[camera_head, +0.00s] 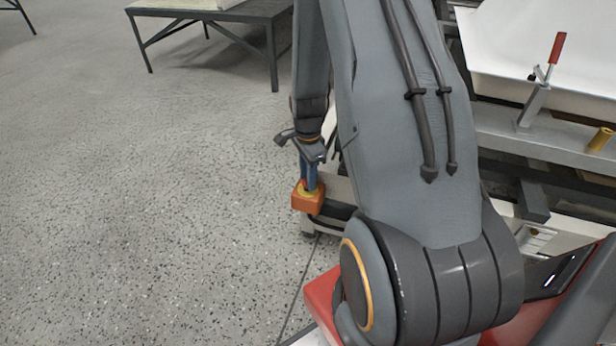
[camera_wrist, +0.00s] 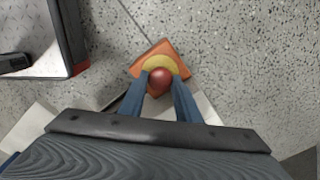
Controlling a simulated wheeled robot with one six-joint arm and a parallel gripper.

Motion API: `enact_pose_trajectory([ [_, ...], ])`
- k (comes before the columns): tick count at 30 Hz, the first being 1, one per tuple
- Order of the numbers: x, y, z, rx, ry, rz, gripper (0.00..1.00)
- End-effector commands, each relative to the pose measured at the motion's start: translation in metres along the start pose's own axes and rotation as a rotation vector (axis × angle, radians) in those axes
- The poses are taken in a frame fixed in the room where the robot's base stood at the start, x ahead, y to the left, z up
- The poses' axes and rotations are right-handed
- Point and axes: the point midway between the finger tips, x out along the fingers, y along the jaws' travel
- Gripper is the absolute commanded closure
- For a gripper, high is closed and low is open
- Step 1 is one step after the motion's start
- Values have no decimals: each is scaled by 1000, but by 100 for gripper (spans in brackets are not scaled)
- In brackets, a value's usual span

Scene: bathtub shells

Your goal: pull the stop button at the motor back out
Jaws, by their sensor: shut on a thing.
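The stop button (camera_wrist: 159,80) is a round red knob on a yellow disc on top of an orange box. The orange box (camera_head: 307,198) shows in the head view near the middle, low beside the machine, with the yellow ring (camera_wrist: 178,64) visible around the knob in the wrist view. My gripper (camera_wrist: 160,88) points down at it, with its two blue fingers shut on the red knob, one on each side. In the head view my gripper (camera_head: 309,180) stands right above the box, and its fingers hide most of the knob. The motor itself I cannot make out clearly.
A bathtub shell (camera_head: 540,50) sits on a grey frame at the right, with a red-handled clamp (camera_head: 556,50) on its edge. A dark-legged table (camera_head: 215,14) stands at the back. The speckled floor (camera_head: 140,200) at the left is clear.

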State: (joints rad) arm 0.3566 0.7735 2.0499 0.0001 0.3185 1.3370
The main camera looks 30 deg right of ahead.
Motion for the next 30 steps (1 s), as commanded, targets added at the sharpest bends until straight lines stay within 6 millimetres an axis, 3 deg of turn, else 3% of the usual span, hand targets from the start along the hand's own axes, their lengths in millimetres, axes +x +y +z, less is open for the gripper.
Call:
enact_pose_trajectory([
  [3,-5,0,0,0,0,-1,92],
  [4,-4,0,0,0,0,-1,65],
  [7,-3,0,0,0,0,-1,50],
  [17,-5,0,0,0,0,-1,50],
  [30,-42,1,0,0,0,-1,50],
])
